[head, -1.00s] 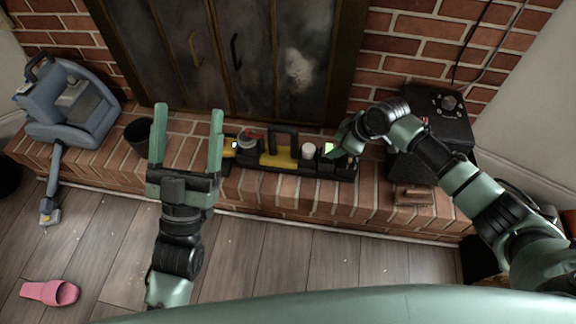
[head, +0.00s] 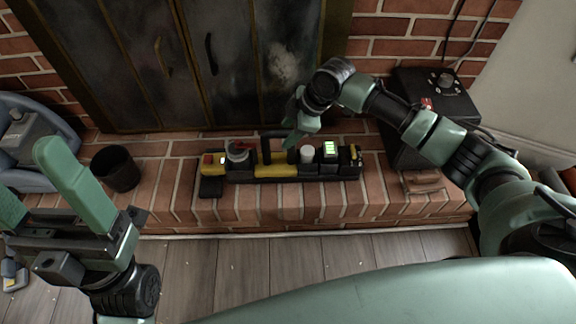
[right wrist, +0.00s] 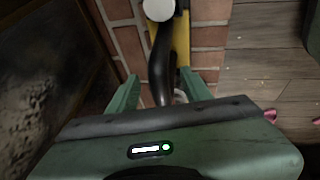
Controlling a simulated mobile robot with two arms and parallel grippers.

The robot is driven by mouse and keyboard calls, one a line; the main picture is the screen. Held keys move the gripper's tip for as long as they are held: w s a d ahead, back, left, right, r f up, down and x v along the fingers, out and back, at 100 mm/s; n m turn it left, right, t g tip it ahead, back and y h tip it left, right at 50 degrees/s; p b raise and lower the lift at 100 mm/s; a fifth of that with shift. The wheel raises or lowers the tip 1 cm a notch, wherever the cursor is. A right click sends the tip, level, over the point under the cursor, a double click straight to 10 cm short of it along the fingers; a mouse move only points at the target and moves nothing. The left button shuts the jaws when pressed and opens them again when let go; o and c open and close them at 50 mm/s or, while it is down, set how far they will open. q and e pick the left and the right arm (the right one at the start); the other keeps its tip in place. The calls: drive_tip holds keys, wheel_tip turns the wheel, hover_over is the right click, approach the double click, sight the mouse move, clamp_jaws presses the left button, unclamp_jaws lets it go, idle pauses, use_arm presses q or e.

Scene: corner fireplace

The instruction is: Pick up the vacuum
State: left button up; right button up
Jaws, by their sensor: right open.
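A blue-grey machine that looks like a portable vacuum (head: 32,138) sits at the left end of the brick hearth, cut off by the head view's edge. A black and yellow tool caddy (head: 275,171) with a black handle stands on the hearth's middle. My right gripper (head: 297,125) is just above the caddy's handle. In the right wrist view its open fingers (right wrist: 160,88) are on either side of the black handle (right wrist: 160,62), not closed on it. My left gripper (head: 38,172) is open and empty at the lower left, in front of the vacuum.
A black bin (head: 117,170) stands between the vacuum and the caddy. A black box with a knob (head: 430,100) and a brown brush-like item (head: 422,182) are at the right. Fireplace doors (head: 215,60) rise behind.

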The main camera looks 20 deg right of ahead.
drive_tip(key=b+x, duration=0.2)
drive_tip(key=x, duration=0.2)
drive_tip(key=shift+f+b, duration=0.1)
drive_tip(key=shift+b, duration=0.2)
drive_tip(key=shift+w+a+f, duration=0.15)
drive_tip(key=shift+w, duration=0.05)
clamp_jaws()
idle(0.8)
drive_tip(key=shift+w, duration=0.15)
